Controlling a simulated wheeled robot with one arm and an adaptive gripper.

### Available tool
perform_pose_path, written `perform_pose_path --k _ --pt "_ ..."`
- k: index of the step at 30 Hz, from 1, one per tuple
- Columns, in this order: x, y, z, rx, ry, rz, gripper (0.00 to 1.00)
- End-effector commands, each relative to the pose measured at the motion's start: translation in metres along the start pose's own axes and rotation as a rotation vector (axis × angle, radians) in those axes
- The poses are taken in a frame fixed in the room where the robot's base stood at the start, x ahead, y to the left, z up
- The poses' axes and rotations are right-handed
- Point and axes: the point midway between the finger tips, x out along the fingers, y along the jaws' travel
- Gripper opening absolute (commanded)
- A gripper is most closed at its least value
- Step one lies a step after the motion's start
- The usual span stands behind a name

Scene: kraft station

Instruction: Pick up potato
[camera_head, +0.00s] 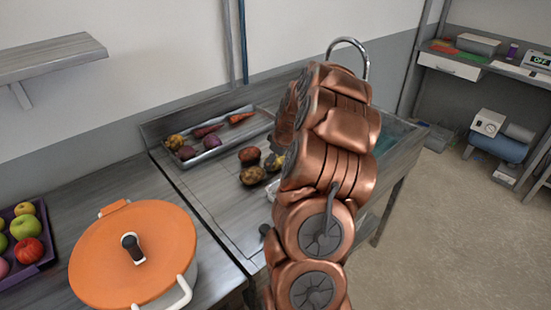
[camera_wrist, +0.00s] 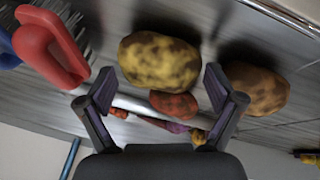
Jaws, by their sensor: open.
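A mottled yellow-brown potato (camera_wrist: 160,62) lies just beyond my gripper's fingertips in the wrist view, roughly between them. My gripper (camera_wrist: 160,88) is open and empty, one finger on each side. A browner potato (camera_wrist: 258,88) lies to the right, beyond the right finger. A small reddish potato (camera_wrist: 173,105) shows partly behind the yellow one. In the head view, potatoes sit on the counter left of my arm: a yellowish one (camera_head: 253,176), a dark one (camera_head: 249,155) and another (camera_head: 273,163) partly hidden by my arm. My fingers are hidden there.
A red-handled brush (camera_wrist: 50,48) lies left of the gripper in the wrist view. A metal tray (camera_head: 230,146) of vegetables stands behind the potatoes. An orange-lidded pot (camera_head: 165,250) and a purple fruit crate (camera_head: 47,255) stand left. A faucet (camera_head: 350,43) rises behind my arm.

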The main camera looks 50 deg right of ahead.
Motion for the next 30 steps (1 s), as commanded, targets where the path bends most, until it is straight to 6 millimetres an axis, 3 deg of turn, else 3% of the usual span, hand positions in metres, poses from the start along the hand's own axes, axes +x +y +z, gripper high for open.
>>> perform_pose_path --k 4,12,25,30 --pt "0.0106 -0.0010 0.0001 0.000 -0.002 -0.003 0.92" --pt "0.0134 -0.0009 0.0001 -0.001 0.000 -0.001 0.92" --pt "0.0134 -0.0009 0.0001 -0.001 0.000 -0.001 0.47" --pt "0.0134 -0.0009 0.0001 -0.001 0.000 -0.001 0.47"
